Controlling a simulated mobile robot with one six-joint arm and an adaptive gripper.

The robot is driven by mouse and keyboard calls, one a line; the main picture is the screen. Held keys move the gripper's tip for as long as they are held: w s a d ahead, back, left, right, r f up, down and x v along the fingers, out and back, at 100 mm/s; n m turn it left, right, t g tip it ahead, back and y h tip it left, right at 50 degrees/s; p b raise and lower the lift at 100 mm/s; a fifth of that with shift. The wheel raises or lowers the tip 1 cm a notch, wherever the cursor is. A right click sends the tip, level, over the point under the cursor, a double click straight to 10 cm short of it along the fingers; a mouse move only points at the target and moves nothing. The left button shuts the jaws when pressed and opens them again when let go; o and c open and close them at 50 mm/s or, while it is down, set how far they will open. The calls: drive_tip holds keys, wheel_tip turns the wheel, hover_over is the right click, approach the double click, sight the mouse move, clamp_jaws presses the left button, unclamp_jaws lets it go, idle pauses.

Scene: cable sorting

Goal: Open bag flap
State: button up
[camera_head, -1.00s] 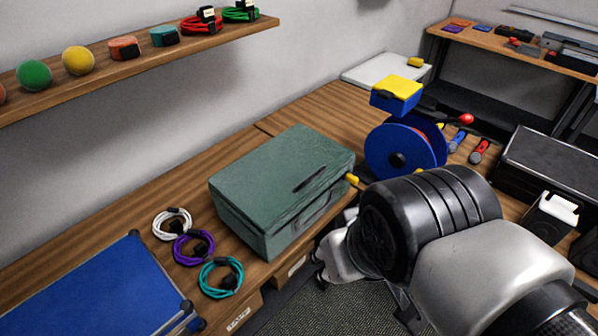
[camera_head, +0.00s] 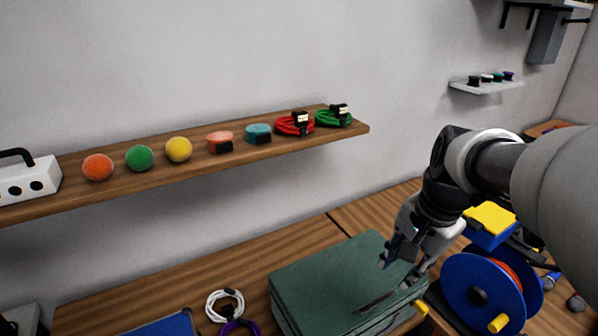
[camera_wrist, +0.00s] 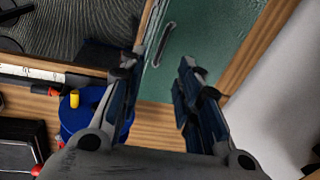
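The green bag (camera_head: 325,279) lies closed on the wooden bench in the head view, with a dark handle slot (camera_head: 378,300) on its lid near the front right. In the wrist view the bag's green lid (camera_wrist: 200,45) lies beyond the fingers, with the slot (camera_wrist: 165,42) between and just left of them. My gripper (camera_head: 392,258) is over the right part of the bag, pointing down. In the wrist view my gripper (camera_wrist: 155,85) is open and empty, its two fingers apart. I cannot tell whether the fingertips touch the lid.
A blue cable reel (camera_head: 470,285) stands right of the bag, with a blue and yellow box (camera_head: 490,222) behind it. White (camera_head: 225,305) and purple cable coils lie left of the bag. A wall shelf (camera_head: 190,165) with balls and cables hangs above.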

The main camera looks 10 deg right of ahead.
sight(377, 301)
drive_tip(key=shift+m, duration=0.6)
drive_tip(key=w+f+b, duration=0.1)
drive_tip(key=f+b, duration=0.1)
drive_tip(key=f, duration=0.3)
drive_tip(key=w+f+b, duration=0.2)
drive_tip(key=f, duration=0.4)
drive_tip(key=w+f+b, duration=0.2)
drive_tip(key=f, duration=0.4)
drive_tip(key=shift+d+f, duration=0.15)
drive_tip(key=shift+f, duration=0.05)
drive_tip(key=shift+c, duration=0.3)
clamp_jaws()
